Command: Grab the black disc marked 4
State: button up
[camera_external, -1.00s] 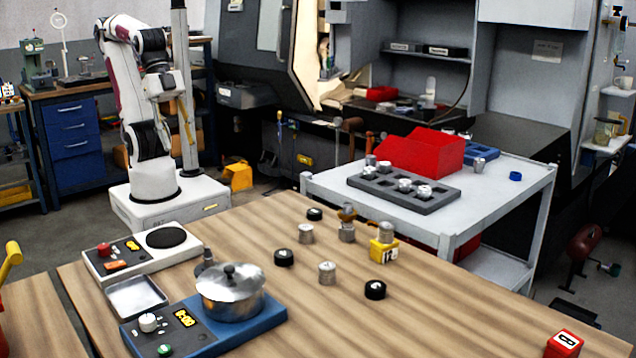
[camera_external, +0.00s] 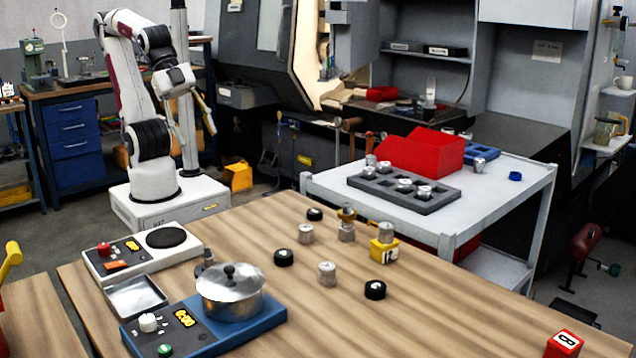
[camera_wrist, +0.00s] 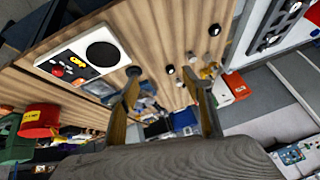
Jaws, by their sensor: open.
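Three black discs with white marks lie on the wooden table: one at the back (camera_external: 314,214), one in the middle (camera_external: 283,257) and one nearer the front right (camera_external: 375,289). Their marks are too small to read, so I cannot tell which is 4. In the wrist view, small dark discs show on the table, one near the top (camera_wrist: 214,30) and one lower (camera_wrist: 169,69). My gripper (camera_external: 200,140) is open and empty, high behind the table's far left edge and well away from the discs. Its two spread fingers also show in the wrist view (camera_wrist: 160,76).
Silver cylinders (camera_external: 327,273) stand among the discs, with a yellow block (camera_external: 384,250) and a brass-topped piece (camera_external: 347,225) close by. The table's front right is mostly clear.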

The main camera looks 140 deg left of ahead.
jog(key=w+a+r+m+t+y, duration=0.15)
jog(key=w+a+r+m, duration=0.3)
jog(key=w, duration=0.55)
jog(key=w+a+r+m+t+y, duration=0.1)
jog(key=w+a+r+m+t, duration=0.3)
jog(key=w, duration=0.5)
jog(key=w+a+m+t+h, duration=0.2)
jog(key=w+a+m+h, duration=0.15)
jog(key=w+m, duration=1.1)
jog(key=w+f+m+g+h, duration=0.1)
jog(key=w+f+m+h, duration=0.15)
jog(key=f+m, duration=0.35)
jog(key=w+f+m+g+h, duration=0.1)
jog(key=w+f+m+h, duration=0.15)
jog(key=f+m, duration=0.4)
jog(key=s+f+m+g+h, duration=0.2)
jog(key=s+f+m, duration=0.1)
jog(key=f, duration=0.1)
jog(key=s+f+m+g+h, duration=0.2)
jog(key=s+f+m, duration=0.2)
jog(key=f, duration=0.1)
jog(key=s+f+m+g+h, duration=0.2)
jog(key=s+f+m+h, duration=0.1)
jog(key=f+m, duration=0.1)
jog(key=shift+s+d+f+m, duration=0.15)
jog(key=shift+d+f+m, duration=0.15)
jog(key=shift+f, duration=0.3)
jog(key=shift+s+f+m+h, duration=0.25)
jog(key=shift+s+f+h, duration=0.05)
jog(key=shift+s, duration=0.25)
